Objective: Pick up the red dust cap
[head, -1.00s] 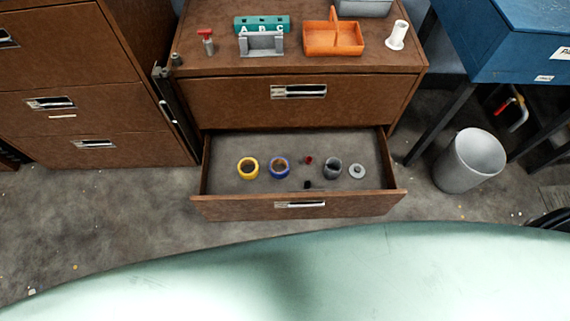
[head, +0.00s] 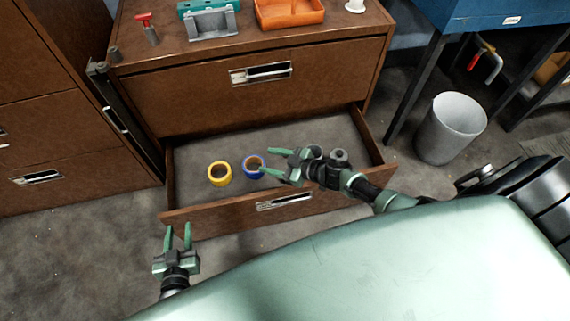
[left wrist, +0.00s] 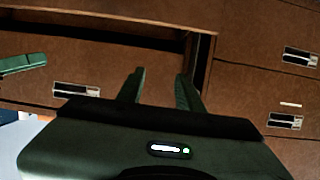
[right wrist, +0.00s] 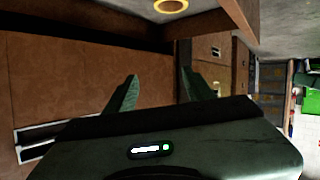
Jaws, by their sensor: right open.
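I cannot see the red dust cap in any view now. In the earlier head view it lay in the open drawer between the blue ring and the grey ring, a spot my right gripper and arm now cover. My right gripper (head: 267,161) is open over the drawer, fingers pointing left, in front of the blue ring (head: 252,174) as seen from the head. Its fingers also show apart in the right wrist view (right wrist: 160,82). My left gripper (head: 179,234) is open and empty, low in front of the drawer's left end; its fingers show apart in the left wrist view (left wrist: 160,78).
The open drawer (head: 203,212) also holds a yellow ring (head: 219,174), a grey ring (head: 315,152) and a grey hubbed disc (head: 338,157). The cabinet top bears an orange tray (head: 290,14). A grey bin (head: 450,128) stands right, a blue table (head: 480,15) behind it.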

